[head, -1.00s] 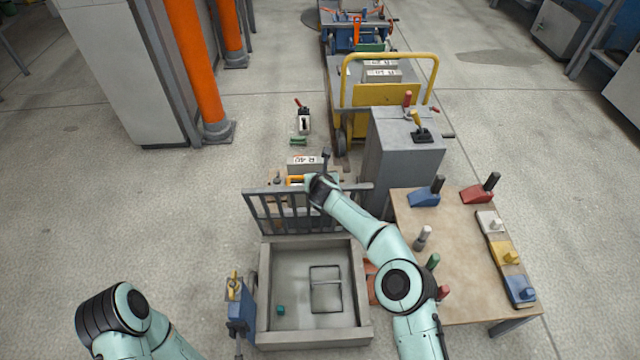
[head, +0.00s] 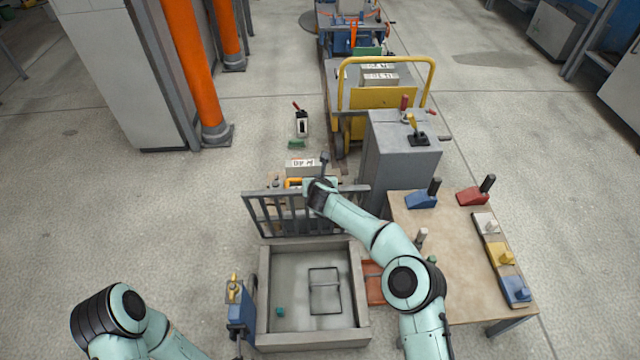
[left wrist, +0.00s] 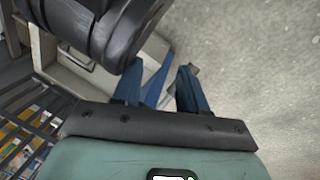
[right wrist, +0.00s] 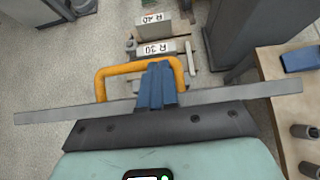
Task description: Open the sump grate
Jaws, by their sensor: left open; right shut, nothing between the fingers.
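The grey barred sump grate (head: 345,224) stands up at the back edge of the square sump (head: 263,300) in the head view. Its top bar (right wrist: 60,114) and orange handle (right wrist: 99,82) show in the right wrist view. My right gripper (right wrist: 157,75) is shut and empty; its blue fingers overlap the handle in the picture, and I cannot tell whether they touch it. In the head view its fingers are hidden behind my wrist. My left gripper (left wrist: 160,85) is open and empty in the left wrist view, beside the sump corner.
A blue stand with a yellow-topped lever (head: 235,300) is left of the sump. A wooden table (head: 450,245) with coloured blocks is at right. A grey cabinet (head: 400,165) and yellow cart (head: 383,98) stand behind. A small teal piece (head: 280,312) lies inside the sump. Floor at left is clear.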

